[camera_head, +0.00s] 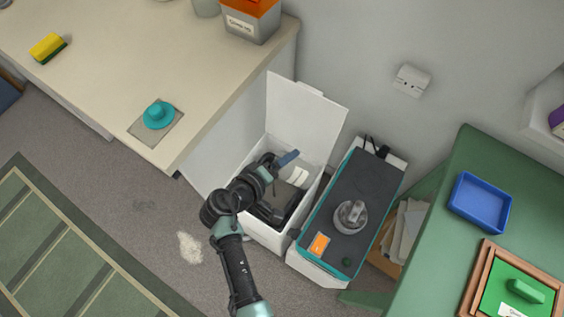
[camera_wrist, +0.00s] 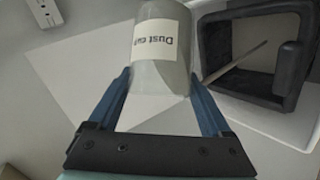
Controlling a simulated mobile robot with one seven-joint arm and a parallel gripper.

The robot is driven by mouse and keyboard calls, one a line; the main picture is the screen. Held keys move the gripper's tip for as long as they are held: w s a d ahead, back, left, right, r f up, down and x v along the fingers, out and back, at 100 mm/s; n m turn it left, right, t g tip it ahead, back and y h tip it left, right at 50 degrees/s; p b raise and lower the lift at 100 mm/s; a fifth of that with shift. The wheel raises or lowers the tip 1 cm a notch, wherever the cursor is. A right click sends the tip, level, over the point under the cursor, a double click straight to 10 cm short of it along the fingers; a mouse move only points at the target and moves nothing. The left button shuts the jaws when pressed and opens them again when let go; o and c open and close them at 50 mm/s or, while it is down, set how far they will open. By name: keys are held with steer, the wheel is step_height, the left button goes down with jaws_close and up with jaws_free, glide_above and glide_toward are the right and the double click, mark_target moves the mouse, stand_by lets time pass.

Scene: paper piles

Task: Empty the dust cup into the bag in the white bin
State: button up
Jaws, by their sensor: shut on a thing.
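The dust cup (camera_wrist: 160,75), a grey cylinder with a white label reading "Dust cup" upside down, is between the blue fingers of my gripper (camera_wrist: 160,100) in the wrist view. My gripper is shut on it. In the head view a pale cylinder, likely the cup (camera_head: 298,176), shows by the blue fingertip at the white bin's opening. The white bin (camera_head: 305,105) stands with its lid raised. A dark, squarish bag-like opening (camera_wrist: 294,62) is right of the cup in the wrist view; it also shows in the bin (camera_head: 268,213). The cup's contents and exact tilt are hidden.
A grey-topped machine (camera_head: 336,190) stands right of the bin. The beige counter (camera_head: 90,75) on the left holds a teal lid-like piece (camera_head: 158,114) and a sponge (camera_head: 47,47). A green table (camera_head: 470,160) is at right. Pale dust (camera_head: 190,247) lies on the floor.

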steer(key=shift+w+a+f+n+h+b, duration=0.15)
steer(key=shift+f+n+h+b, duration=0.45)
steer(key=shift+b, duration=0.6)
steer(key=shift+w+a+f+n+h+b, duration=0.1)
steer(key=shift+a+f+n+h+b, duration=0.25)
steer(key=shift+h+b, duration=0.6)
stand_by(5.8)
